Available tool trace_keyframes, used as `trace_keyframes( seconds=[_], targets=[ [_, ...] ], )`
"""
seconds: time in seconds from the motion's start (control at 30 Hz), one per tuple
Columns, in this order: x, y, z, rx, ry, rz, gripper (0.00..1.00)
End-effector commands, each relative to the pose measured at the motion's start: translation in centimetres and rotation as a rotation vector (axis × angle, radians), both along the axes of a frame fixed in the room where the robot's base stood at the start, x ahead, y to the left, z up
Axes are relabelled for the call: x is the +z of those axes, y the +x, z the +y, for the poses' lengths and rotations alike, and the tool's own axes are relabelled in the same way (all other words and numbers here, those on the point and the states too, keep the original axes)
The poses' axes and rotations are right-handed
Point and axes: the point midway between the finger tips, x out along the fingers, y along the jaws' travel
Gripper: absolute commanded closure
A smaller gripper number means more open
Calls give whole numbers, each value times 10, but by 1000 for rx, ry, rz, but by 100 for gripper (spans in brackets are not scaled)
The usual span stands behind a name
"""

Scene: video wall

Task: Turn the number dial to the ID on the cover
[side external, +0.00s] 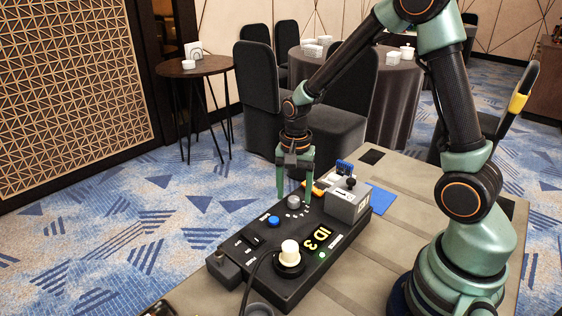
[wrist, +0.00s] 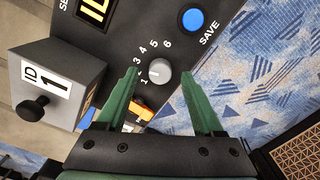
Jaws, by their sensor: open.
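The number dial (wrist: 157,71) is a small grey knob on a black control box (side external: 225,253), with numbers up to 6 printed around it. It also shows in the side view (side external: 293,201). I cannot tell which number it points at. The grey cover (wrist: 28,83) carries a white label (wrist: 46,79) reading "ID 1"; it stands on the box's right end in the side view (side external: 346,205). The yellow display (side external: 316,239) reads "ID 3". My gripper (wrist: 160,80) is open and points down, its green fingers on either side of the dial with gaps visible.
A blue SAVE button (wrist: 193,20) sits beside the dial. A cream knob (side external: 290,252) and a black cable are on the near part of the box. A blue pad (side external: 381,200) lies on the table. Chairs and round tables stand well behind.

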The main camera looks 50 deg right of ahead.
Motion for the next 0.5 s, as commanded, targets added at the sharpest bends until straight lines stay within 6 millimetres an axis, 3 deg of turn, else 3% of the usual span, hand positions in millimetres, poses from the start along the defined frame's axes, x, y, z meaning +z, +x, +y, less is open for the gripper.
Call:
trace_keyframes(
  seconds=[0.4, 0.43, 0.5],
  targets=[
    [-10, 0, 0, 0, 0, -1, 31],
    [-10, 0, 0, 0, 0, -1, 35],
    [-10, 0, 0, 0, 0, -1, 61]
  ],
)
